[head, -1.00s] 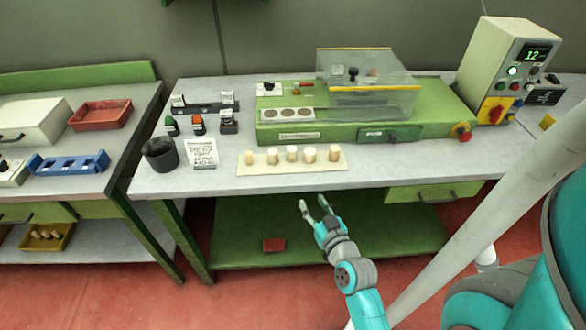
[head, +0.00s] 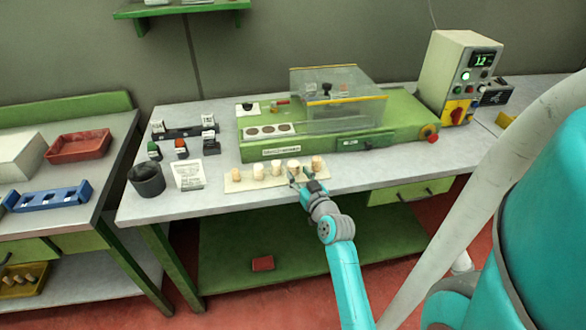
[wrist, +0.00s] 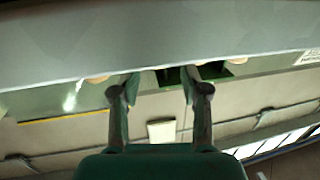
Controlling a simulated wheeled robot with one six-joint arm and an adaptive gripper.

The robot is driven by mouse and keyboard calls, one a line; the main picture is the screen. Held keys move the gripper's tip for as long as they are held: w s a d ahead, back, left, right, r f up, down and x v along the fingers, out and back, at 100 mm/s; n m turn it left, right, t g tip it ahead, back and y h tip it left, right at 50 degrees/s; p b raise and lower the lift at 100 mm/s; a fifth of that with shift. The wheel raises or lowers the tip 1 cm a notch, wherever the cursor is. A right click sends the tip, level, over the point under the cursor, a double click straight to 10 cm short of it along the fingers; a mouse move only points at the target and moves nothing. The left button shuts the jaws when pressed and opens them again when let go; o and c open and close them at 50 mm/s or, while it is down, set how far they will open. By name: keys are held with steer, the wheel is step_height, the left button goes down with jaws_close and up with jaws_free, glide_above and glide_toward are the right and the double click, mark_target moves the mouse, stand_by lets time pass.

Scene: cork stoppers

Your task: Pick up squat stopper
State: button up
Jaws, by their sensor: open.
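Several pale cork stoppers stand in a row on a cream board (head: 230,187) near the table's front edge. They include a left-end stopper (head: 236,174), a middle stopper (head: 277,169), a fourth stopper (head: 294,165) and a right-end stopper (head: 317,163). They differ slightly in height and width, but I cannot tell for sure which is the squat one. My gripper (head: 300,174) is open at the board's front, by the fourth and right-end stoppers. A fingertip overlaps the fourth stopper's lower part; contact is unclear. In the wrist view, my spread fingers (wrist: 160,82) show nothing held.
A green machine with a clear cover (head: 335,110) stands behind the board. A dark cup (head: 147,180) and a written card (head: 188,175) are to the left. A control box (head: 455,80) stands at the right. Bare tabletop lies right of the board.

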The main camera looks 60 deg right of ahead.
mark_target(296, 168)
steer(key=shift+r+x, duration=0.2)
steer(key=shift+x, duration=2.5)
steer(key=shift+d, duration=0.1)
steer(key=shift+s, duration=0.1)
steer(key=c, duration=0.4)
